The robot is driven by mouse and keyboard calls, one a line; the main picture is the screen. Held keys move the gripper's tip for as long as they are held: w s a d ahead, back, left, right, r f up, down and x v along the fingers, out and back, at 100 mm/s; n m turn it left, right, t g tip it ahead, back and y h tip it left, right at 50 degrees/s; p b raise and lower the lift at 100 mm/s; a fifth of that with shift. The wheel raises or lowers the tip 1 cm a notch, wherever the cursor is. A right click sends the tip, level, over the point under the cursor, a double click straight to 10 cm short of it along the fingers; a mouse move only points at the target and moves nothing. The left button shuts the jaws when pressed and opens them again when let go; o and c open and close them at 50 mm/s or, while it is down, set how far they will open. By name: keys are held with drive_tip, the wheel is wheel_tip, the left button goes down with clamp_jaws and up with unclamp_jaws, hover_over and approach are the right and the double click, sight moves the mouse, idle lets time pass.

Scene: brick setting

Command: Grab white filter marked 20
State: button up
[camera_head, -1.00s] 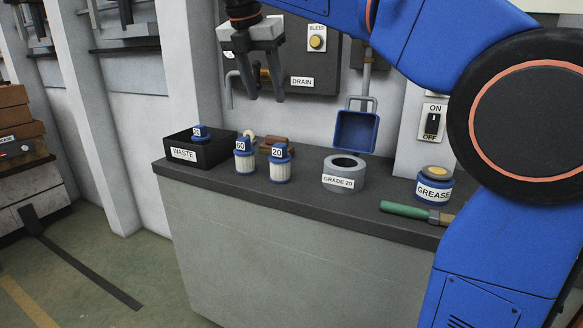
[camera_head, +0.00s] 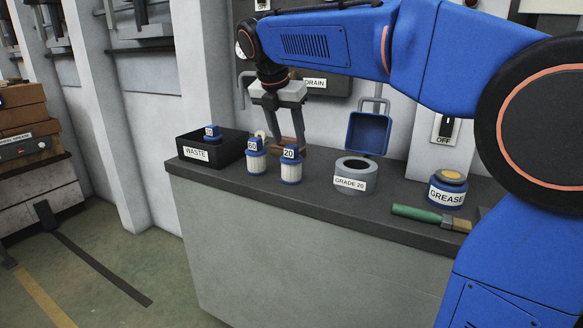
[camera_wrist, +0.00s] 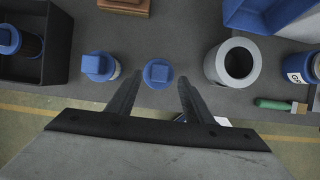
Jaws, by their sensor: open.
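The white filter marked 20 (camera_head: 291,171) stands upright on the dark counter, with a blue cap and base. In the wrist view its blue top (camera_wrist: 158,73) lies just beyond and between my two fingertips. My gripper (camera_head: 287,140) is open and empty, pointing down above and behind the filter in the head view; I cannot tell the exact gap. A similar white filter marked 60 (camera_head: 256,162) stands just left of it. The grey cylinder labelled GRADE 20 (camera_head: 355,176) stands to the right, its round opening (camera_wrist: 238,63) facing up.
A black WASTE bin (camera_head: 225,153) at the left holds a blue-capped filter (camera_head: 212,133). A blue scoop-like bin (camera_head: 368,134) is behind. A brown block (camera_wrist: 125,6) lies behind the filters.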

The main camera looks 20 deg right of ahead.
sight(290, 146)
drive_tip(key=shift+x, duration=1.8)
clamp_jaws()
drive_tip(key=shift+r, duration=0.1)
drive_tip(key=shift+r, duration=1.6)
drive_tip(key=s+a, duration=1.2)
drive_tip(key=shift+s+a, duration=0.35)
drive_tip(key=shift+a, duration=0.05)
